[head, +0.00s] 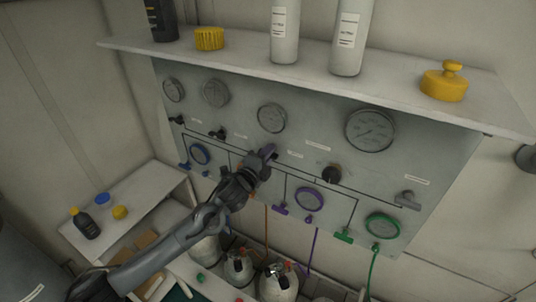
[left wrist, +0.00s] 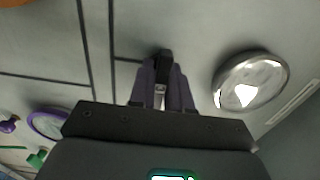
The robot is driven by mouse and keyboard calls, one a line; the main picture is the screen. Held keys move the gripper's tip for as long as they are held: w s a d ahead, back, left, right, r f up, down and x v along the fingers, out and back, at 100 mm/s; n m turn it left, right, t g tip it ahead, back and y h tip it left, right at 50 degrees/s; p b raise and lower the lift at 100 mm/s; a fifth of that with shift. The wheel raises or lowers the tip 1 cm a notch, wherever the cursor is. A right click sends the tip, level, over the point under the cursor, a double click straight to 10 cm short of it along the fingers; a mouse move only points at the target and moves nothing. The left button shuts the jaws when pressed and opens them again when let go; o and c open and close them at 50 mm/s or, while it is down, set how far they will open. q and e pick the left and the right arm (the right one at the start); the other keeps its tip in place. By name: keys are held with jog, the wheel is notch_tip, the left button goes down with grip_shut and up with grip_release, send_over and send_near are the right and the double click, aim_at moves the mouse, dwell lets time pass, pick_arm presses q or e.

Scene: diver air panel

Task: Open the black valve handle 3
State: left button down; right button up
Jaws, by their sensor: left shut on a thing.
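The panel (head: 440,145) carries a row of black valve handles under its gauges. My left gripper (head: 266,158) reaches the panel just below the third gauge from the left (head: 272,118). In the left wrist view, the fingers (left wrist: 162,88) are shut on a black valve handle (left wrist: 164,62), whose tip shows between and beyond them. In the head view the gripper mostly hides this handle. Other black handles sit at the left (head: 177,119), mid-left (head: 217,134) and right (head: 332,175). The handle labels are too small to read. My right gripper is not in view.
A shelf (head: 230,58) with bottles and yellow items juts out above the panel. Cylinders and hoses stand below. A small side table (head: 140,215) is at left.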

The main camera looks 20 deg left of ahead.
pick_arm(q)
jog(key=shift+n, duration=1.5)
jog(key=n+p, duration=0.1)
jog(key=n, duration=0.3)
jog(key=shift+n, duration=0.3)
jog(key=n+p, duration=0.1)
jog(key=n, duration=0.3)
jog(key=shift+n, duration=0.3)
jog(key=shift+n+p, duration=0.55)
jog(key=shift+n, duration=1.25)
jog(key=c, duration=1.1)
grip_release()
jog(key=shift+c, duration=0.2)
